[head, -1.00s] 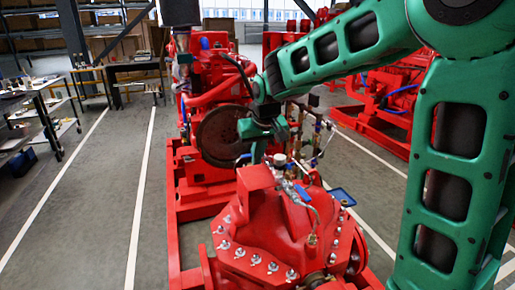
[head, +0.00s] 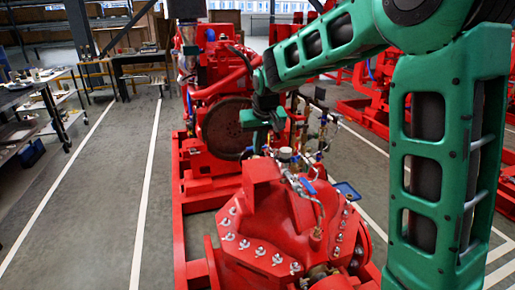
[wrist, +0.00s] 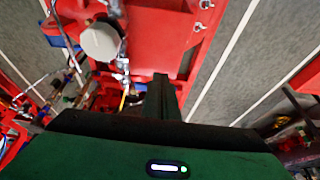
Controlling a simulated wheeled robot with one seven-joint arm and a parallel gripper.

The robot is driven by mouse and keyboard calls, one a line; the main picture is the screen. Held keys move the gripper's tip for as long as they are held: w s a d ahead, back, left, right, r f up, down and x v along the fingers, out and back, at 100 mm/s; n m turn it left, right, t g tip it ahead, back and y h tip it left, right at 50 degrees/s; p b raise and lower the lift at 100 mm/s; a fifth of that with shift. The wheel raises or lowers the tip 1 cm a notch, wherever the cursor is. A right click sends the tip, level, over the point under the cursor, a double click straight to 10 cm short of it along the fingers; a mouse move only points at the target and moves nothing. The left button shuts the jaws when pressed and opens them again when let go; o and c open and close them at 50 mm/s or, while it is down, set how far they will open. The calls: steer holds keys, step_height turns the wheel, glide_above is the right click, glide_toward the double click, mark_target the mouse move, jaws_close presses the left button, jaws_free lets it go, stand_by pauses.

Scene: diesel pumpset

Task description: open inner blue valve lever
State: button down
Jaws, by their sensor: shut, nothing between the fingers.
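A blue valve lever (head: 308,186) sits on the pipe fittings above the red pump casing (head: 265,225) in the head view. A second small blue part (head: 247,152) shows beside my gripper (head: 256,146); I cannot tell which one is the inner lever. My gripper is shut and empty, pointing down behind the pump casing, left of the white round cap (head: 285,153). In the wrist view the shut dark fingers (wrist: 161,92) are right of the white cap (wrist: 100,41) and its metal fittings (wrist: 122,66). No contact with a lever is visible.
The red engine (head: 222,115) stands behind the gripper. Thin pipes and fittings (head: 320,135) crowd its right side. A blue tray (head: 347,190) is right of the pump. Grey floor (head: 110,200) is clear at left, with work tables (head: 40,105) beyond.

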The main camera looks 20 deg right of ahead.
steer(key=shift+w+a+m+h, duration=0.2)
steer(key=shift+w+m+h, duration=0.1)
steer(key=shift+w+m, duration=0.35)
steer(key=shift+w+a+m+h, duration=0.15)
steer(key=shift+w+m+h, duration=0.2)
steer(key=shift+m, duration=0.4)
steer(key=w+m+h, duration=0.1)
steer(key=w+m, duration=0.1)
steer(key=shift+m+g, duration=0.3)
steer(key=shift+m, duration=0.1)
steer(key=w+m, duration=0.1)
steer(key=m, duration=0.1)
steer(key=w+m+h, duration=0.1)
steer(key=shift+w+d+m+g, duration=0.3)
steer(key=shift+m+g, duration=0.1)
steer(key=shift+w+d+m+g+h, duration=0.2)
steer(key=shift+w+d+m+g, duration=0.4)
steer(key=shift+m, duration=0.6)
steer(key=shift+w+d+m+g+h, duration=0.15)
steer(key=shift+w+d+m+g, duration=0.1)
steer(key=shift+w+d+m, duration=0.75)
steer(key=shift+w+d+m+g+h, duration=0.2)
steer(key=shift+w+d+m+g, duration=0.3)
steer(key=shift+m, duration=0.9)
steer(key=shift+d, duration=0.15)
steer(key=v, duration=1)
steer(key=shift+a+r, duration=0.25)
steer(key=shift+r, duration=0.1)
